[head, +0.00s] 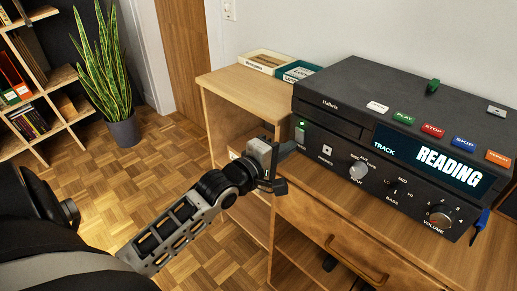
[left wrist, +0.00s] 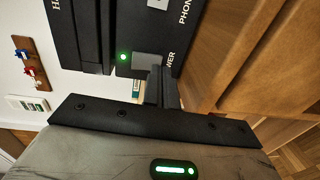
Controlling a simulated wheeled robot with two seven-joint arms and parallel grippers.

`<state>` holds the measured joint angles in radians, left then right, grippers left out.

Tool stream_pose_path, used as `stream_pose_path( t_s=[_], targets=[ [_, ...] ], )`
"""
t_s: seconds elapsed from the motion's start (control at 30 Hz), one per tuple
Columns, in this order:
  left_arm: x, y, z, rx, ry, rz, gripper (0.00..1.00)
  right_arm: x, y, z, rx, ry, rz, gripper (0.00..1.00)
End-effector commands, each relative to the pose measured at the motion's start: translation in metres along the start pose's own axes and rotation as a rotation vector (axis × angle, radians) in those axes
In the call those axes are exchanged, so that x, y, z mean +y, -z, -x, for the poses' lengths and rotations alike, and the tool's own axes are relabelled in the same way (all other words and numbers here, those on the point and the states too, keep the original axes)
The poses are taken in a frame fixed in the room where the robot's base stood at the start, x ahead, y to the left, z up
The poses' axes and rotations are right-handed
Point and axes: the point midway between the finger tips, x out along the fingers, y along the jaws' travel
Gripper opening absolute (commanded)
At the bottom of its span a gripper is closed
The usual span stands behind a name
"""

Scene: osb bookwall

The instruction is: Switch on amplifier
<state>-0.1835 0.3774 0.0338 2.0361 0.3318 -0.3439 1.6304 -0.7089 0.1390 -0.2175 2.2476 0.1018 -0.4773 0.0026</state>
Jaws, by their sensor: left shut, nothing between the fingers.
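The black amplifier (head: 335,105) stands on the wooden cabinet. Its display (head: 435,160) is lit and reads "TRACK" and "READING". A green light (head: 300,124) glows at the left end of its front. In the left wrist view the green light (left wrist: 124,57) is beside the silver power button (left wrist: 146,59), next to the partly covered word "POWER". My left gripper (head: 285,152) is shut and empty, its fingertips (left wrist: 162,76) at the power button, covering part of it. I cannot tell whether they touch it. My right gripper is not in view.
Two small boxes (head: 262,62) stand on the cabinet top (head: 235,80) behind the amplifier's left side. Knobs such as the input knob (head: 358,170) stick out of the front, right of my gripper. A potted plant (head: 124,131) and shelves are at the far left; the floor between is clear.

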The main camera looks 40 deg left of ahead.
Motion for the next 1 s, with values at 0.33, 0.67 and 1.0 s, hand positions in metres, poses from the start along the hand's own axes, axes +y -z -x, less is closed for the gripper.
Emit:
stream_pose_path(
  t_s=[0.33, 0.67, 1.0],
  targets=[
    [-0.017, -0.004, 0.066, -0.013, 0.006, -0.001, 0.0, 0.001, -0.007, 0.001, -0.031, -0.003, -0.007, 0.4],
    [-0.024, -0.003, 0.106, -0.013, 0.001, -0.003, 0.0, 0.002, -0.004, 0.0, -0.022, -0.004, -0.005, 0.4],
    [-0.024, -0.003, 0.11, -0.013, -0.001, -0.002, 0.0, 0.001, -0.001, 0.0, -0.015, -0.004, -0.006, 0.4]
  ],
)
